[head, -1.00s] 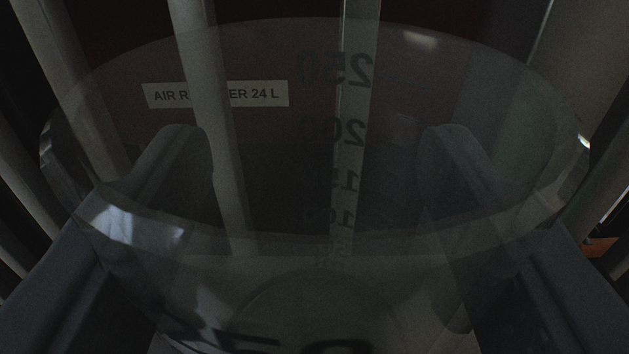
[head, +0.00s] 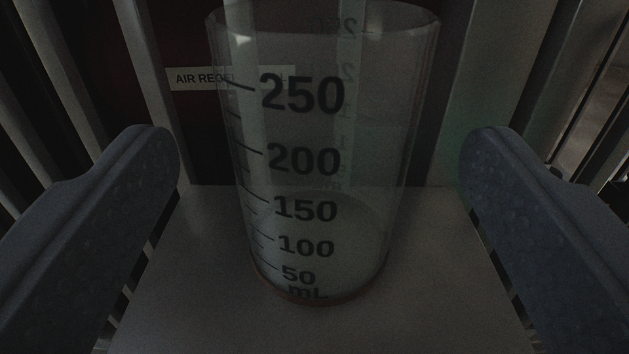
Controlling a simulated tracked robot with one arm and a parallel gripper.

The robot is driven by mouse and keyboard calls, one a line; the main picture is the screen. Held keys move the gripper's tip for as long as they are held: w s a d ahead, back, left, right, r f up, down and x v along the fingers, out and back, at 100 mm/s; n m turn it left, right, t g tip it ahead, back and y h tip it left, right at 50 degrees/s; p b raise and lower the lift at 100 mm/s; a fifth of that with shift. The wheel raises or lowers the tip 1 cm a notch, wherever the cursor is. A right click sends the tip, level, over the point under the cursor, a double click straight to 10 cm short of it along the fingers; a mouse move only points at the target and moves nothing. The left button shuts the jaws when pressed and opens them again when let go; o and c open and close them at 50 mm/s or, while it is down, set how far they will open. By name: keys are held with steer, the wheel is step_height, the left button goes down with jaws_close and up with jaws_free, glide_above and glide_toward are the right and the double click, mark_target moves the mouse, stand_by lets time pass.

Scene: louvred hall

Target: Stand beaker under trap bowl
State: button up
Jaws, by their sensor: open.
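The beaker (head: 320,225) is clear, with dark marks from 50 to 250 mL. It stands upright on a pale flat surface (head: 190,290) in the middle of the head view. My gripper (head: 318,150) is open, one finger on each side of the beaker with clear gaps, touching neither wall. The beaker lies beyond and between the fingertips. I cannot make out a trap bowl in this view.
Pale upright slats (head: 143,60) stand behind the beaker and to both sides. A dark red body with a white label (head: 190,79) reading "AIR RE…" shows behind them. The pale surface is bare around the beaker.

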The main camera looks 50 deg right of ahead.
steer(key=p+v, duration=0.1)
steer(key=v, duration=0.5)
steer(key=shift+s+a, duration=0.25)
steer(key=shift+a, duration=0.05)
